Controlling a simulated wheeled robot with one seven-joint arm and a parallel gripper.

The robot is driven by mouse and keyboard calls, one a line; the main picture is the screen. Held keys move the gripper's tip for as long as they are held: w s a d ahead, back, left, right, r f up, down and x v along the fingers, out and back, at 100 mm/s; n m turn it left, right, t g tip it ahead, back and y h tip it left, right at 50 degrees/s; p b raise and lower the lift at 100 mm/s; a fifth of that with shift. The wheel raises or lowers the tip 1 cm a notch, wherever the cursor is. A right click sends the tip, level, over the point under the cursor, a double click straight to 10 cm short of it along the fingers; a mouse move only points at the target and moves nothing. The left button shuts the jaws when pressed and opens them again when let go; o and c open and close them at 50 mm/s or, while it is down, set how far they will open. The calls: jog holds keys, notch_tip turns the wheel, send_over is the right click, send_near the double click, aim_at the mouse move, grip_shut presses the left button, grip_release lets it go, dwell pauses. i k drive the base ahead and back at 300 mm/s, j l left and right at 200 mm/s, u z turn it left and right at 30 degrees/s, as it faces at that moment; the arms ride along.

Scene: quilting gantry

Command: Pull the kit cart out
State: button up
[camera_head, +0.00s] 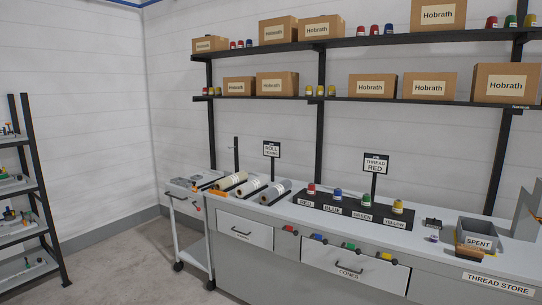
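The kit cart (198,257) is a light grey wheeled cart at the left end of the counter, with its side close against the counter's end. It has dark casters at the floor, a lower shelf, and a dark handle bar (179,197) on the upper front. Grey items and a small orange thing lie at its top; they are too small to make out well. I cannot tell whether the cart touches the counter. My gripper is not in view.
The counter (245,205) runs right, with drawers, rolls (252,186), a thread rack (350,212) and a SPENT bin (479,232). Shelves with boxes hang above. A dark shelf rack (45,215) stands at far left. Floor (125,270) between rack and cart is clear.

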aim_at(200, 254)
jog(key=i+j+u, duration=0.15)
jog(key=i+u, duration=0.15)
jog(key=i, duration=0.15)
jog(key=i+u, duration=0.35)
jog(key=i, duration=0.15)
jog(key=i+j+u, duration=0.2)
jog(key=i, duration=0.55)
jog(key=i+u, duration=0.25)
jog(key=i, duration=0.5)
jog(key=i+l+u, duration=0.2)
jog(key=i, duration=0.6)
jog(key=i+j, duration=0.1)
jog(key=i, duration=1)
